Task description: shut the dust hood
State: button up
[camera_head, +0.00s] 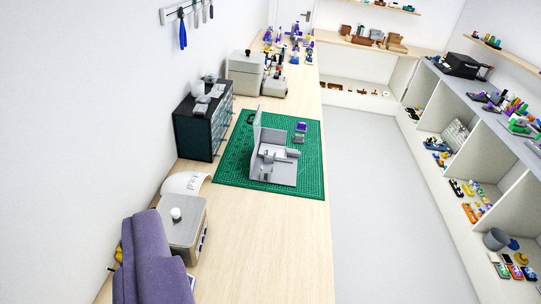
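What looks like the dust hood is a light grey box-like unit (277,171) on the green cutting mat (309,186) on the long wooden bench. Its tall thin panel, which looks like the lid (257,130), stands upright at the left side, so the unit is open. Small grey parts show inside it, too small to make out. A dark curved piece sits near the top of the panel on its left; it may be a handle. My gripper is not in view.
A dark drawer cabinet (203,124) stands left of the mat. A grey box with a white knob (183,226) and a purple cloth-like thing (151,262) are nearer. A small purple-and-grey item (300,130) lies behind the unit. The bench's front right and the floor are clear.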

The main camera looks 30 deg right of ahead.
aim_at(256, 123)
jog(key=k+l, duration=0.1)
jog(key=l, duration=0.3)
jog(key=k+l, duration=0.1)
jog(key=l, duration=0.3)
jog(key=k+l, duration=0.1)
jog(key=l, duration=0.3)
jog(key=k+l, duration=0.1)
jog(key=l, duration=0.3)
jog(key=i+l, duration=0.1)
jog(key=l, duration=0.3)
jog(key=i+l+u, duration=0.1)
jog(key=l, duration=0.3)
jog(key=i+l, duration=0.15)
jog(key=l, duration=0.25)
jog(key=i+l+u, duration=0.1)
jog(key=l, duration=0.3)
jog(key=i+l, duration=0.3)
jog(key=l, duration=0.15)
jog(key=i+l+u, duration=0.1)
jog(key=i+l, duration=0.45)
jog(key=l, duration=0.3)
jog(key=i+l+u, duration=0.1)
jog(key=i+l, duration=0.2)
jog(key=l, duration=0.15)
jog(key=i+l, duration=0.35)
jog(key=i, duration=0.15)
jog(key=i+l+u, duration=0.1)
jog(key=i+l, duration=0.3)
jog(key=i+j, duration=0.15)
jog(key=i, duration=0.45)
